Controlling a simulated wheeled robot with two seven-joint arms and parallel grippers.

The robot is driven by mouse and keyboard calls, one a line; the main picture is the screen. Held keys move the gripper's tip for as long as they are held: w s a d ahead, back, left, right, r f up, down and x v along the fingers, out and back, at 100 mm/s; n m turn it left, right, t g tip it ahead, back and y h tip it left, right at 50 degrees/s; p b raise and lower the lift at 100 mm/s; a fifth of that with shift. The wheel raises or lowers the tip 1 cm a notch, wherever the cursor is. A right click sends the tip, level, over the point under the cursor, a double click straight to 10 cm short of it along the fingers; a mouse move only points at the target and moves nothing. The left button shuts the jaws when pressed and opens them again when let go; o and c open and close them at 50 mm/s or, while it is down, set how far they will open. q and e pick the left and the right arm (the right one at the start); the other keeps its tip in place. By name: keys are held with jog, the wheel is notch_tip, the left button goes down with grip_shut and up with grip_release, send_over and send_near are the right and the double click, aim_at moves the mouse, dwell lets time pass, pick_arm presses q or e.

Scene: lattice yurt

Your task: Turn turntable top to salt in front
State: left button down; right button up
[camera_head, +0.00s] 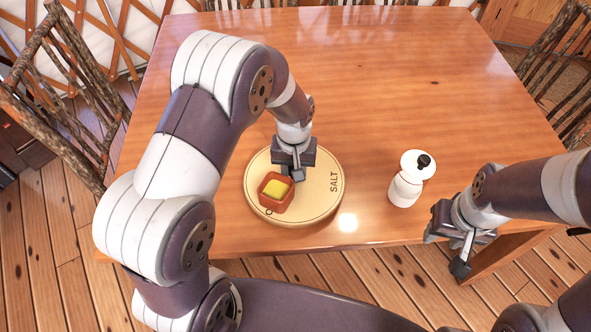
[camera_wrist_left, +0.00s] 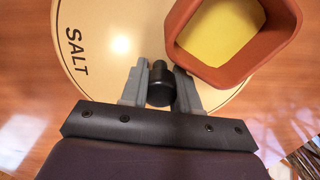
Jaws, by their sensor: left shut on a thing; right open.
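The round cream turntable top (camera_head: 318,207) lies on the wooden table near its front edge. The word SALT (camera_head: 335,181) is on its right side in the head view; the wrist view shows it at the left (camera_wrist_left: 77,52). A letter O shows at the front rim, the rest hidden by a terracotta pot (camera_head: 268,201) with yellow contents, standing at front left on the top. My left gripper (camera_head: 296,172) is over the top, shut on a black knob (camera_wrist_left: 160,86) beside the pot. My right gripper (camera_head: 447,252) is open and empty at the table's front edge.
A white mill (camera_head: 405,188) with a black knob stands on the table (camera_head: 420,90) right of the turntable, between it and my right gripper. A white object (camera_head: 388,2) shows at the far edge. Chairs (camera_head: 62,100) stand at the sides. The table's middle right is clear.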

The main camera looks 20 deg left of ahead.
pick_arm(q)
jog(key=shift+r+m+p, duration=0.1)
jog(key=shift+m+p, duration=1.2)
jog(key=shift+m, duration=1.1)
jog(key=shift+m+p, duration=1.05)
jog(key=shift+m, duration=1.35)
jog(key=shift+m+p, duration=0.85)
jog(key=shift+m, duration=1.85)
jog(key=shift+m+p, duration=0.5)
jog(key=shift+m, duration=1.9)
jog(key=c, duration=0.8)
grip_release()
notch_tip(320, 180, up, 12)
jog(key=shift+r, duration=0.25)
